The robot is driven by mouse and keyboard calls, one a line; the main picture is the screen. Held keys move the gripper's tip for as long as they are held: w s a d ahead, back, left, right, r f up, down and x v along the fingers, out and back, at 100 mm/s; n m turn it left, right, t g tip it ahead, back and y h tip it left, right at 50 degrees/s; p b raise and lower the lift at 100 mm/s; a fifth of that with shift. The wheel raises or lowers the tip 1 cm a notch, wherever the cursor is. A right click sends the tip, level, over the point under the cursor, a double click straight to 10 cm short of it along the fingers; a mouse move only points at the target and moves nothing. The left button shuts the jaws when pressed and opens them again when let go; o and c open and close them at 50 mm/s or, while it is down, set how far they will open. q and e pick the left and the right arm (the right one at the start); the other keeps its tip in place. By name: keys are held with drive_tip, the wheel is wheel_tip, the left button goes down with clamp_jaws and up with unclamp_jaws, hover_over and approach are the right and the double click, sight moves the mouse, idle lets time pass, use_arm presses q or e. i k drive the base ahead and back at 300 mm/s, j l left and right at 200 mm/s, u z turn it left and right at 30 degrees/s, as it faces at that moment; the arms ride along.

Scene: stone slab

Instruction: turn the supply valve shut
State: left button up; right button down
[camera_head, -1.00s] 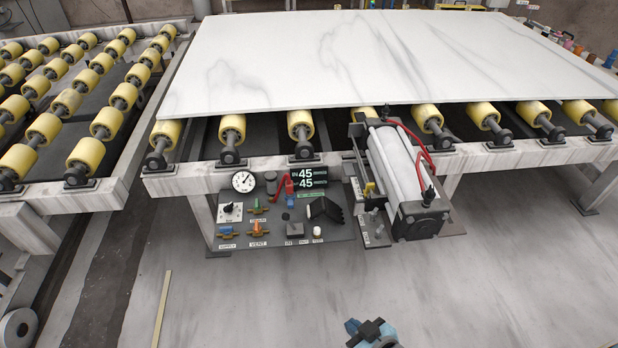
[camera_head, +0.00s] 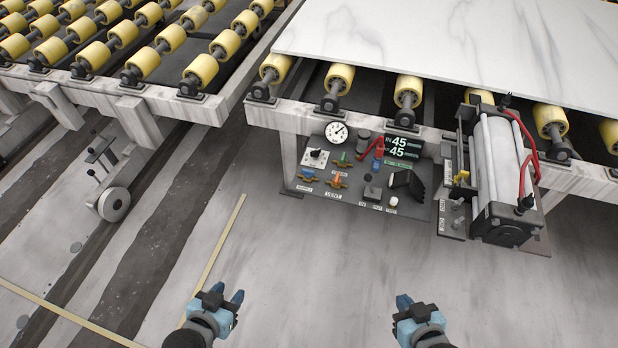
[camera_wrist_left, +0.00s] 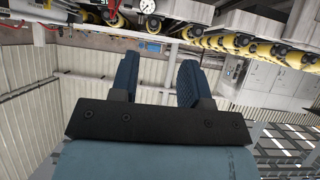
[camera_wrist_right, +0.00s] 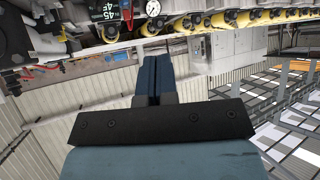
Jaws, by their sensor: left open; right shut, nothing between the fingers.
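The control panel (camera_head: 325,200) hangs under the roller frame. At its lower left sits a small brass valve (camera_head: 309,181) with a bluish handle, above a label that appears to read SUPPLY. The handle's exact angle is too small to tell. My left gripper (camera_head: 228,293) is open and empty, below and left of the panel, well apart from the valve. Its two spread fingers show in the left wrist view (camera_wrist_left: 157,75). My right gripper (camera_head: 404,301) is shut and empty, below and right of the panel. Its fingers are together in the right wrist view (camera_wrist_right: 152,75).
An orange-handled valve (camera_head: 336,182), a green-handled valve (camera_head: 342,161), a red lever (camera_head: 378,152) and a gauge (camera_head: 337,133) share the panel. A pneumatic cylinder (camera_head: 496,165) stands at its right. A stone slab (camera_head: 470,50) lies above. Open floor lies before the panel.

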sight(308, 173)
drive_tip(key=i+j, duration=0.1)
drive_tip(key=i, duration=0.3)
drive_tip(key=i+l+u, duration=0.1)
drive_tip(key=i+u, duration=0.25)
drive_tip(key=i+l+u, duration=0.35)
drive_tip(key=i, duration=0.15)
drive_tip(key=j, duration=0.1)
